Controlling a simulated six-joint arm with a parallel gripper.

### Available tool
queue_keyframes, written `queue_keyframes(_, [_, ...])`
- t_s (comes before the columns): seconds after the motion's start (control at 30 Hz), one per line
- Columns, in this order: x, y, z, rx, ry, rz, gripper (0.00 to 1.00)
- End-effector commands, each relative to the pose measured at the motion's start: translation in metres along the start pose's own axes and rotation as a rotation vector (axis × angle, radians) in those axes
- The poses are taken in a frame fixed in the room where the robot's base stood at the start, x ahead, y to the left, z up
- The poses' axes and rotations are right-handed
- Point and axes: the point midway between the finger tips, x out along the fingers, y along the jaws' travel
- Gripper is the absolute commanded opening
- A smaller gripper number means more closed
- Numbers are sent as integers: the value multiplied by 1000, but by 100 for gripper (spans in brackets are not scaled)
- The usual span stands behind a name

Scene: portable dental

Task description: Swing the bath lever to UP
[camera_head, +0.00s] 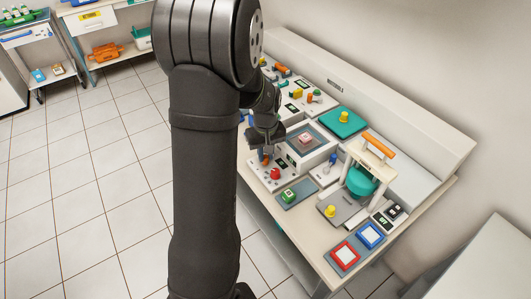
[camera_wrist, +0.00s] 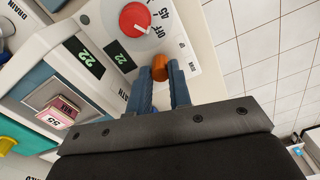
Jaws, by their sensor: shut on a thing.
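An orange lever knob (camera_wrist: 159,68) sits on a white panel beside a red dial in the wrist view. My gripper (camera_wrist: 160,78) has its two blue fingers on either side of this knob, shut on it. The lever's lower part and its end labels are hidden by the fingers or too small to read. In the head view my gripper (camera_head: 264,155) is over the front left of the bench, just behind the red dial (camera_head: 275,174). The bath (camera_head: 323,148), a light box with a pink block (camera_wrist: 58,112) in it, stands beside the panel.
The red dial (camera_wrist: 134,20) with OFF and 45 marks is close to my fingers. Displays reading 22 (camera_wrist: 123,61) are nearby. A green block (camera_head: 289,195) on a grey pad, a teal pad (camera_head: 343,122) and an orange-handled press (camera_head: 378,147) stand on the bench. Tiled floor lies left.

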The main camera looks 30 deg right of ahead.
Motion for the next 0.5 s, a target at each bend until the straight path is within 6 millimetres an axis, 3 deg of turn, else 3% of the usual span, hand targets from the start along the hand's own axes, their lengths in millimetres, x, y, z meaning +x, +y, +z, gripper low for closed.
queue_keyframes(0.07, [0, 1, 0, 0, 0, 1, 0])
queue_keyframes(0.1, [0, 1, 0, 0, 0, 1, 24])
queue_keyframes(0.2, [0, 0, 0, 0, 0, 1, 40])
queue_keyframes(0.5, [-2, 0, 0, 1, 0, 1, 40])
